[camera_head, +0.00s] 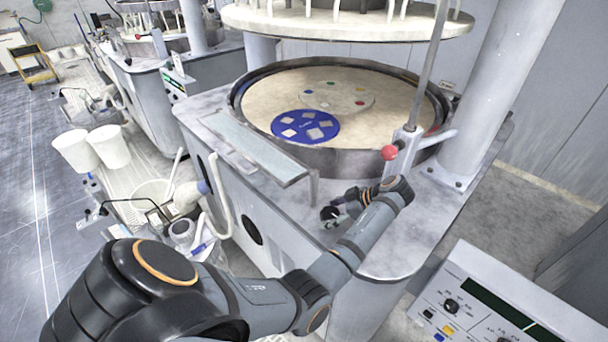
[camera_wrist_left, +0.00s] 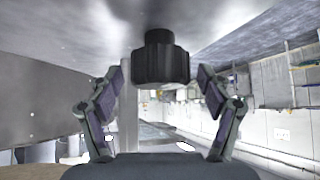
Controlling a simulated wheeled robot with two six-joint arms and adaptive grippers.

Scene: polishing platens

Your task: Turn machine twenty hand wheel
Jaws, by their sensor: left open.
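A black ribbed hand wheel (camera_wrist_left: 160,62) shows large in the left wrist view, on a short neck against a grey surface. In the head view, a small dark round part (camera_head: 329,212) at the polishing machine's (camera_head: 385,235) front top edge looks like the same wheel. My left gripper (camera_head: 343,208) is low over that top. In the left wrist view its two fingers (camera_wrist_left: 160,82) are spread apart, one on each side of the wheel, with gaps showing. I cannot tell how deep the wheel sits between them. My right gripper is not in view.
A red-knobbed lever (camera_head: 389,153) and an upright column (camera_head: 490,95) stand right of my left gripper. The round platen (camera_head: 400,103) with a blue disc (camera_head: 306,126) lies behind. A control panel (camera_head: 490,305) is at front right. White buckets (camera_head: 75,150) stand at left.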

